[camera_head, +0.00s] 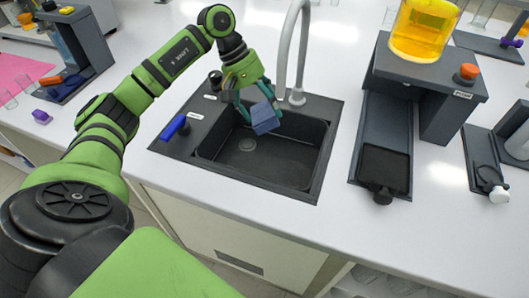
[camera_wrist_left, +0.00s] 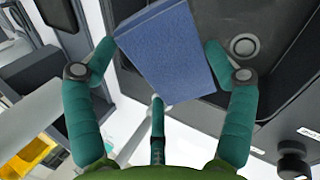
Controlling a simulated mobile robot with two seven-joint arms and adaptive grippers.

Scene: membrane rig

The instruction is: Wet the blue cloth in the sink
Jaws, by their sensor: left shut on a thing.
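The blue cloth (camera_head: 265,118) is a folded block, held over the basin of the black sink (camera_head: 270,172). My left gripper (camera_head: 256,100) is shut on it from above. In the left wrist view the cloth (camera_wrist_left: 170,55) sits between the teal fingers of my left gripper (camera_wrist_left: 160,60), with the sink drain (camera_wrist_left: 243,46) beyond it. The drain (camera_head: 247,145) also shows on the basin floor in the head view. The grey faucet (camera_head: 292,55) rises behind the basin, to the right of the gripper. I see no water running. My right gripper is out of view.
A blue-handled lever (camera_head: 175,127) is on the sink's left rim, and a black knob (camera_head: 216,79) is at its back left. A dark stand with a yellow-liquid vessel (camera_head: 421,35) is to the right. White counter (camera_head: 310,222) in front is clear.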

